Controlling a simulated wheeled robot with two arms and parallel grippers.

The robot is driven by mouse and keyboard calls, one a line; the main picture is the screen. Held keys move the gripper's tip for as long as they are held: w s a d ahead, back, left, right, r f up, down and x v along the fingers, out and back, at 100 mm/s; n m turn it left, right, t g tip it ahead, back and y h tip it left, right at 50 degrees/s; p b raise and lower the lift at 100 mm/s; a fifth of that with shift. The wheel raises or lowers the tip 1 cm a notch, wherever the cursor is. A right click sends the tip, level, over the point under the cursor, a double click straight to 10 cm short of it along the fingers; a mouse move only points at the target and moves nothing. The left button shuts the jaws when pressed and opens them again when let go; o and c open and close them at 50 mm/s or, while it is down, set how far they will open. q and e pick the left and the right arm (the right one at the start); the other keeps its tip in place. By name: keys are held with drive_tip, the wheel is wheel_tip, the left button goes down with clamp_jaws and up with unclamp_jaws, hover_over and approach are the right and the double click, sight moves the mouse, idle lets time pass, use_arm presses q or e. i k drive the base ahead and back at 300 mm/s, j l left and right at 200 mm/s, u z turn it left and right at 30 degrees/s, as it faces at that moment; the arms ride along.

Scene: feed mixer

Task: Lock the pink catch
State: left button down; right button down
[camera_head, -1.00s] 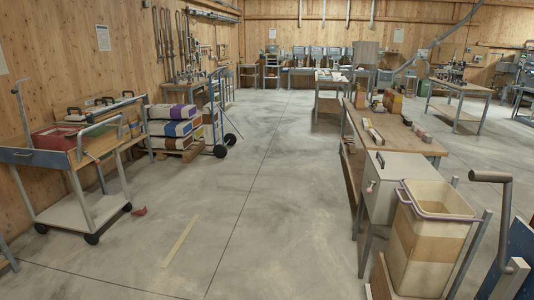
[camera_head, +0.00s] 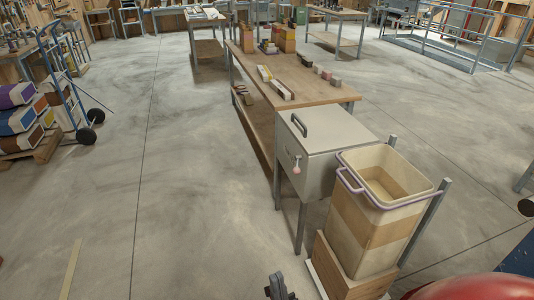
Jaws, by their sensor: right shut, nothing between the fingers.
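The pink catch (camera_head: 297,167) is a small pink knob on a short metal stem. The lid lies flat on the box. Whether the catch is engaged is too small to tell. My right gripper (camera_head: 281,288) shows at the bottom edge, partly cut off. It is shut and empty, below the catch in the picture and well apart from it. My left gripper is not in view.
A beige bin (camera_head: 375,232) with a purple handle stands on a wooden crate (camera_head: 345,284) right of the box. A workbench (camera_head: 300,88) with small blocks stands behind. A blue hand truck (camera_head: 68,85) is at the left. The floor left of the box is clear.

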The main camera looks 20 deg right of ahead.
sight(296, 170)
drive_tip(key=i+l+z, duration=0.2)
drive_tip(key=i, duration=0.7)
drive_tip(key=i+l+z, duration=0.2)
drive_tip(key=i, duration=0.75)
